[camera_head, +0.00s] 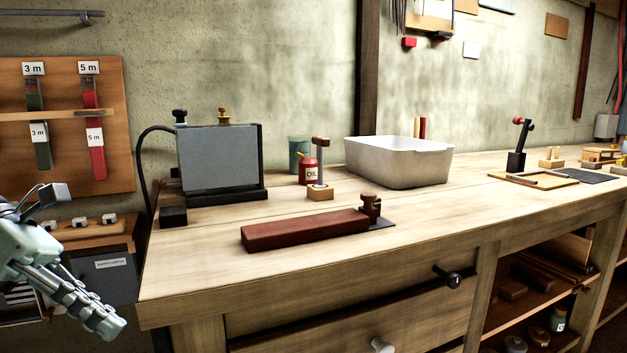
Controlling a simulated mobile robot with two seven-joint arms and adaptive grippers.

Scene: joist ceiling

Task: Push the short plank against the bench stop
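The short plank, a reddish-brown wooden bar (300,231), lies flat on the workbench (200,265) near its front edge. My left gripper (113,325) is at the lower left, off the bench's left end and well apart from the plank. Its fingers point down and right, and their gap cannot be made out. My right gripper is not in view.
Behind the plank stand a wooden-based post (320,191), a red oil can (308,172) and a white tub (400,162). A grey panel device (218,158) stands at the back left. The benchtop left and front of the plank is clear.

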